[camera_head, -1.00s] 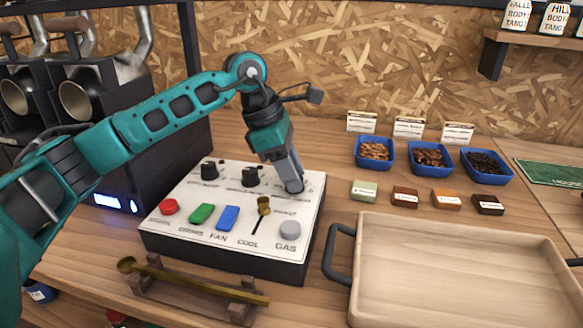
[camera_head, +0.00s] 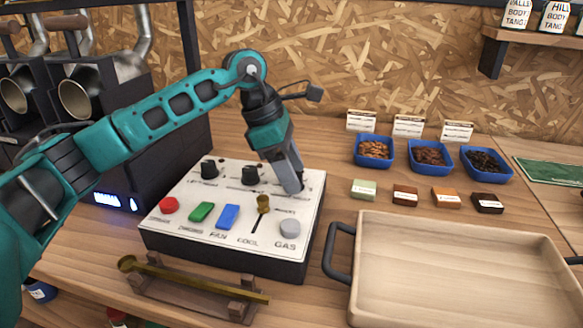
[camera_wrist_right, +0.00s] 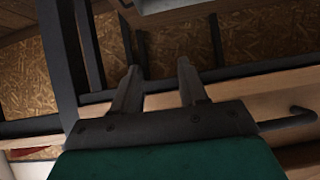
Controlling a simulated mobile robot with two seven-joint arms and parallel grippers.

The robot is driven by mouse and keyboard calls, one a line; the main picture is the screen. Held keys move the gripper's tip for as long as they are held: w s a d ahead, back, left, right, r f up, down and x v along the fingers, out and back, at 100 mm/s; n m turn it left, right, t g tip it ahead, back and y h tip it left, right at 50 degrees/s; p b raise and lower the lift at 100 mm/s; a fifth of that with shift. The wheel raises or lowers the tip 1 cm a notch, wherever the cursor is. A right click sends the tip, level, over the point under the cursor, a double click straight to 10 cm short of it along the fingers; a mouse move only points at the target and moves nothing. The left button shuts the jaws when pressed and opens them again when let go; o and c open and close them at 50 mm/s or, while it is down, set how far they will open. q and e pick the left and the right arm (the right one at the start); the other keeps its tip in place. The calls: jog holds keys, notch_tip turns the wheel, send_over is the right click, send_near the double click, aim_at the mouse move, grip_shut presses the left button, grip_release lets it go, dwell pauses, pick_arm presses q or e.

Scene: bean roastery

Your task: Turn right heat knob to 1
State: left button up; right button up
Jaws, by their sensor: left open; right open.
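The control box (camera_head: 222,250) stands on the bench with a white top panel. Two black knobs show on its back row, the left one (camera_head: 209,168) and the middle one (camera_head: 250,175). My left gripper (camera_head: 294,188) points down at the back right of the panel, where the right heat knob sits hidden behind its fingers. I cannot see that knob's pointer or whether the fingers touch it. The left fingers look close together, with the gap between them not clear. My right gripper (camera_wrist_right: 158,80) is open and empty in the right wrist view, away from the box.
Red (camera_head: 168,206), green (camera_head: 202,212) and blue (camera_head: 228,217) buttons, a brass lever (camera_head: 263,205) and a grey gas button (camera_head: 290,228) are on the panel. A wooden tray (camera_head: 357,300) stands right of the box. A brass scoop (camera_head: 190,278) lies in front.

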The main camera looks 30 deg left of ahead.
pick_arm(q)
jog(key=p+v, duration=0.2)
jog(key=v, duration=1.1)
jog(key=shift+a+f, duration=0.1)
